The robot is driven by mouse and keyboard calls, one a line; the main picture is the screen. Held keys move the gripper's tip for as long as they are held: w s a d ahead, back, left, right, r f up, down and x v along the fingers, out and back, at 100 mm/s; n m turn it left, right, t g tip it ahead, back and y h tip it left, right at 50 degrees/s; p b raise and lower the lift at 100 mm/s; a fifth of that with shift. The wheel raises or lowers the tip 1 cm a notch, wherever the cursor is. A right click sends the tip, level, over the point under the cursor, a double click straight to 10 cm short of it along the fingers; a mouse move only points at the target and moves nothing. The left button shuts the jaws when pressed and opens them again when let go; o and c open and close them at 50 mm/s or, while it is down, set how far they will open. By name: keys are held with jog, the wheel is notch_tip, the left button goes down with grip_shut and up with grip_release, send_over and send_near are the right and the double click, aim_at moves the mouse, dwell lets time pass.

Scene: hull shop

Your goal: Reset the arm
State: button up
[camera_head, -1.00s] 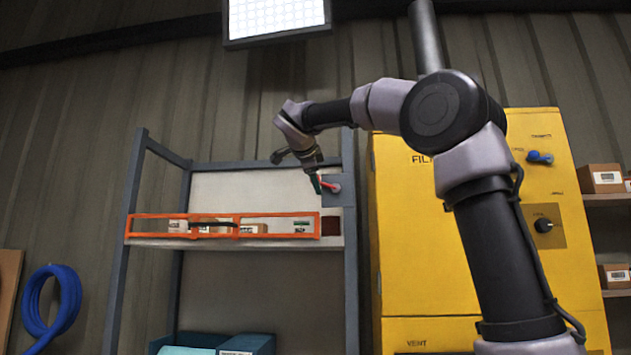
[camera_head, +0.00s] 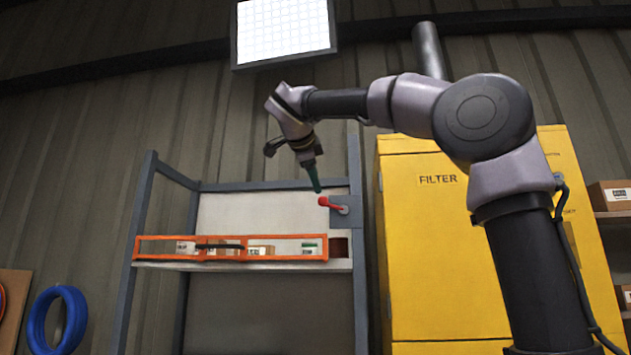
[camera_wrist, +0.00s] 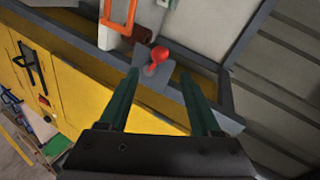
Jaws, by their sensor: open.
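My gripper (camera_head: 316,178) is at the end of my bent arm, in front of the right side of the shelf rack. In the wrist view its two green fingers (camera_wrist: 157,104) are spread apart with nothing between them. A red-knobbed lever (camera_head: 333,204) sits on a grey plate (camera_head: 345,217) at the rack's right post. The knob lies just below and right of the fingertips in the head view. In the wrist view the red knob (camera_wrist: 158,54) shows beyond the fingers, and I see no contact.
An orange frame (camera_head: 230,258) fronts the shelf (camera_head: 200,264) with small boxes behind it. A yellow filter cabinet (camera_head: 440,250) stands right of the rack, behind my arm. A blue hose coil (camera_head: 42,318) hangs at left. A lit panel (camera_head: 284,30) is overhead.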

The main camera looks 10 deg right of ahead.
dwell(0.3)
jog(key=s+d+f+n+g+y, duration=0.1)
jog(key=s+d+f+n+g, duration=0.2)
jog(key=f, duration=0.5)
jog(key=s+d+f+n+y, duration=0.2)
jog(key=s+d+f+n, duration=0.3)
jog(key=f, duration=0.3)
jog(key=s+d+f+n+y, duration=0.1)
jog(key=s+f+n, duration=0.1)
jog(key=s+f, duration=0.2)
jog(key=s+d+f+n+g+y, duration=0.1)
jog(key=s+f, duration=0.4)
jog(key=f, duration=0.6)
jog(key=s+d+f+n+g+y, duration=0.1)
jog(key=s+f+n, duration=0.3)
jog(key=f, duration=0.4)
jog(key=shift+s+d+f+n+y, duration=0.3)
jog(key=shift+s+d+y, duration=0.15)
jog(key=shift+y, duration=0.35)
